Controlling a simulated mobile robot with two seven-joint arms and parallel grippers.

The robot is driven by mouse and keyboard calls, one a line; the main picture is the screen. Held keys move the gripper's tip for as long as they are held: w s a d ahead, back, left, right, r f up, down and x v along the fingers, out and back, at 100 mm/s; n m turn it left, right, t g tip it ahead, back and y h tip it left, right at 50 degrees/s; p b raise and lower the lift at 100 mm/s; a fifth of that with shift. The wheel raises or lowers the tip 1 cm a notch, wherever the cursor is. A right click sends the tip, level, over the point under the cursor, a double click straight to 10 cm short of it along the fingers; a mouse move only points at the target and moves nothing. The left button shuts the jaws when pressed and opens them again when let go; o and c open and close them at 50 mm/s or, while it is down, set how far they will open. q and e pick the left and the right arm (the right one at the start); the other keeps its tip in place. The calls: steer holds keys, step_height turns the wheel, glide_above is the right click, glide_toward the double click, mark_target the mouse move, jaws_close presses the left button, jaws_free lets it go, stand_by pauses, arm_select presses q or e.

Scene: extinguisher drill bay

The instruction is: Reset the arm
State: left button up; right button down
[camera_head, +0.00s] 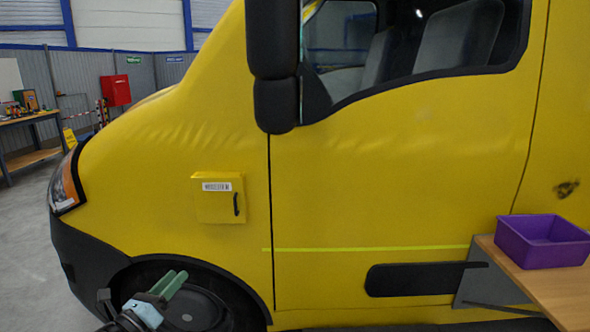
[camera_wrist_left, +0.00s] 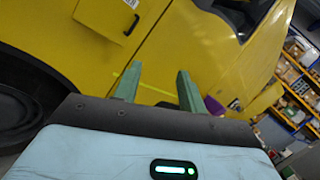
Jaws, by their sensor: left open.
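My left gripper (camera_head: 168,285) is at the lower left of the head view, in front of the van's front wheel. Its green fingers also show in the left wrist view (camera_wrist_left: 157,84), spread apart with nothing between them. It is open and empty, apart from the yellow van (camera_head: 370,190). The van's side fills most of the head view. A small yellow box (camera_head: 218,205) with a white label and a dark handle is on the van's side, above and to the right of the gripper. My right gripper is in neither view.
A purple bin (camera_head: 542,241) stands on a wooden table (camera_head: 560,291) at the right. A black side mirror (camera_head: 272,60) hangs from the van. A workbench (camera_head: 30,117) and a red box (camera_head: 115,90) are at the far left. Grey floor is clear at the left.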

arm_select(q)
steer(key=w+a+f+n+g+y, duration=0.15)
steer(key=a+f+n+y, duration=0.3)
steer(key=n, duration=1.25)
steer(key=a+f+n+g+y, duration=0.2)
steer(key=a+f+n+y, duration=0.3)
steer(key=n, duration=1.1)
steer(key=s+d+f+g, duration=0.1)
steer(key=s+d+f, duration=0.3)
steer(key=s+f, duration=0.4)
steer(key=s+d+f+g, duration=0.1)
steer(key=s+d+f, duration=0.3)
steer(key=s, duration=0.8)
steer(key=s+d+f+g+h, duration=0.1)
steer(key=s+d+f, duration=0.3)
steer(key=s, duration=0.9)
steer(key=s+d+f+n+g+h, duration=0.1)
steer(key=s+d+f+g, duration=0.2)
steer(key=s, duration=0.9)
steer(key=d, duration=0.3)
steer(key=shift+s+f, duration=0.2)
steer(key=shift+f, duration=0.2)
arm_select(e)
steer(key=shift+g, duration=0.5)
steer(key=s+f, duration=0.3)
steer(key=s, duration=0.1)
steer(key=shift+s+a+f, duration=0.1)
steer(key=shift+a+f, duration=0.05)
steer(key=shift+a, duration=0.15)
